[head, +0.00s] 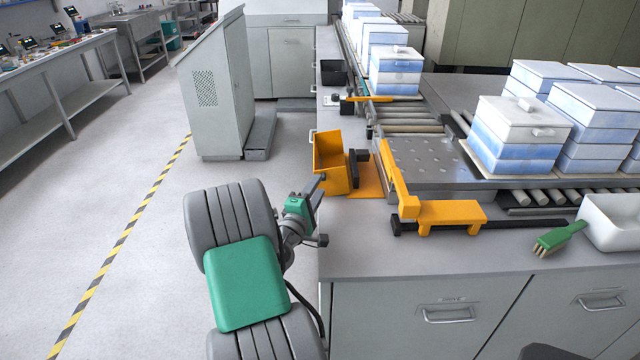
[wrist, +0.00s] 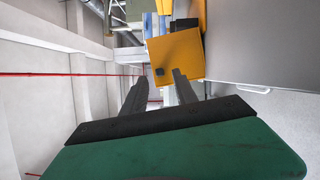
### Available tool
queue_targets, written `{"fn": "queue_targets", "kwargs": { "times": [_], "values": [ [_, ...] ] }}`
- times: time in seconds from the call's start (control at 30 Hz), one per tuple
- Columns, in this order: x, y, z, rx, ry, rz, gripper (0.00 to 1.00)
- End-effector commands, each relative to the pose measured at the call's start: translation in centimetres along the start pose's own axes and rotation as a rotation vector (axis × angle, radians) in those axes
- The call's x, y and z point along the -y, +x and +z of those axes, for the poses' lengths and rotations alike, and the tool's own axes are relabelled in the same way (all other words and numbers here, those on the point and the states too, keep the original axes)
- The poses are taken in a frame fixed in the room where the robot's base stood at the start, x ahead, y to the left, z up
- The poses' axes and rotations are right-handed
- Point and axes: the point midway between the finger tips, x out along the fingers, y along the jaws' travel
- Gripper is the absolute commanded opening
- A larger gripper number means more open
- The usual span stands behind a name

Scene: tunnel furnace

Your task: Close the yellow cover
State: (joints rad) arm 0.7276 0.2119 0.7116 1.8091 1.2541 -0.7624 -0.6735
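The yellow cover (head: 329,163) stands raised at the left edge of the bench, beside a dark block (head: 358,168) and a flat orange plate (head: 371,186). It also shows in the wrist view as a yellow panel (wrist: 176,55) just beyond the fingertips, with a small dark spot on its face. My gripper (head: 319,212) is just in front of the cover, at the bench's left edge. In the wrist view my gripper (wrist: 160,77) has its two dark fingers spread with nothing between them. I cannot tell whether a fingertip touches the cover.
An orange bracket (head: 450,213) and orange bar (head: 398,180) stand right of the cover, beside a metal plate (head: 440,163). White-and-blue boxes (head: 515,135) fill the right. A green brush (head: 560,238) lies by a white tray (head: 612,222). A grey cabinet (head: 215,90) stands behind left; the floor is clear.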

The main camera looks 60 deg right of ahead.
Motion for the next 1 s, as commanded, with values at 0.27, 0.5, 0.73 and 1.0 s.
{"fn": "queue_targets", "kwargs": {
  "times": [0.27, 0.5, 0.73, 1.0],
  "values": [
    [0.0, 3.1, 0.0, 0.000, 0.003, -0.001, 0.35],
    [0.0, 3.1, 0.0, -0.001, 0.003, -0.001, 0.31],
    [0.0, 3.1, 0.0, -0.001, 0.004, -0.001, 0.12],
    [0.0, 3.1, 0.0, 0.000, 0.004, -0.002, 0.00]
  ]
}}
